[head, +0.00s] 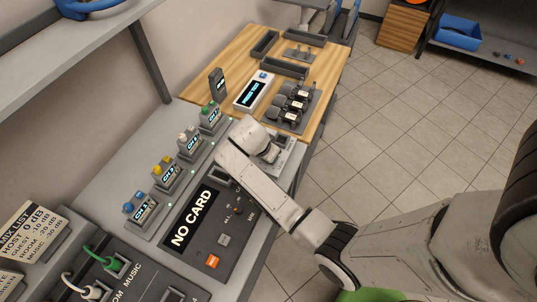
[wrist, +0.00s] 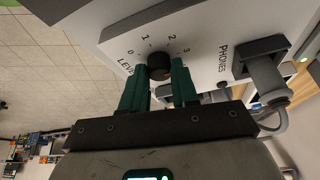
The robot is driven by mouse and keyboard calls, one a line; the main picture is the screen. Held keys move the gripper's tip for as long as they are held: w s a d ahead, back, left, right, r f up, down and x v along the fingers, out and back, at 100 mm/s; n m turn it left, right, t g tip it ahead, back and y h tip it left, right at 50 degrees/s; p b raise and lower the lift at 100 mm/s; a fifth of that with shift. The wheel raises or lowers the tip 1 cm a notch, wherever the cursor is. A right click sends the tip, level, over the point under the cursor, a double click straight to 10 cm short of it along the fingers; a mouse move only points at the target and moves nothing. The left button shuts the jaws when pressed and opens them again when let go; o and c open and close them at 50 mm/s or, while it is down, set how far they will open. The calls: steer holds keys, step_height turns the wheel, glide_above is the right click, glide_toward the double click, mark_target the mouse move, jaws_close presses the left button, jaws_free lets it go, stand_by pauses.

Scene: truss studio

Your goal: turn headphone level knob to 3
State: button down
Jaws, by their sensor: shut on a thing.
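The black headphone level knob (wrist: 158,62) sits on a pale panel (wrist: 112,40) in the wrist view. The marks 0, 1, 2 and 3 and the word LEVEL are printed around it. My gripper (wrist: 160,76) has its two green fingers on either side of the knob and is shut on it. I cannot clearly read which number the knob points to. A plug with a grey cable (wrist: 266,72) is in the PHONES socket beside it. In the head view my arm's end covers most of the pale headphone box (head: 286,160), and the knob is hidden.
The recorder panel with a NO CARD display (head: 192,217) lies just left of my arm. Several channel units, such as CH 1 (head: 143,209), stand in a row behind it. Small gear (head: 292,103) sits on the wooden top. The tiled floor (head: 385,140) to the right is open.

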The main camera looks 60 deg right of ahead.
steer(key=c, duration=0.8)
jaws_free()
steer(key=shift+c, duration=0.2)
steer(key=b+v, duration=0.1)
steer(key=v, duration=0.9)
steer(key=shift+r, duration=0.4)
steer(key=shift+a, duration=0.1)
steer(key=s+a+f+n, duration=0.1)
steer(key=s+f+n, duration=0.1)
steer(key=s+n, duration=0.1)
steer(key=s+a+f+n+y+b, duration=0.1)
steer(key=s+a+f+n, duration=0.1)
steer(key=s+a+f+n+y+b, duration=0.1)
steer(key=s+a+f+n, duration=0.1)
steer(key=s+f+n, duration=0.1)
steer(key=shift+s+n+t, duration=0.3)
steer(key=shift+s, duration=0.1)
steer(key=s+a+f+n+y+b, duration=0.1)
steer(key=s+a+f+n+y, duration=0.1)
steer(key=s+a+n, duration=0.3)
steer(key=s+n, duration=0.4)
steer(key=shift+a+f+t+b, duration=0.15)
steer(key=shift+a+t+b, duration=0.05)
steer(key=shift+t+b, duration=0.1)
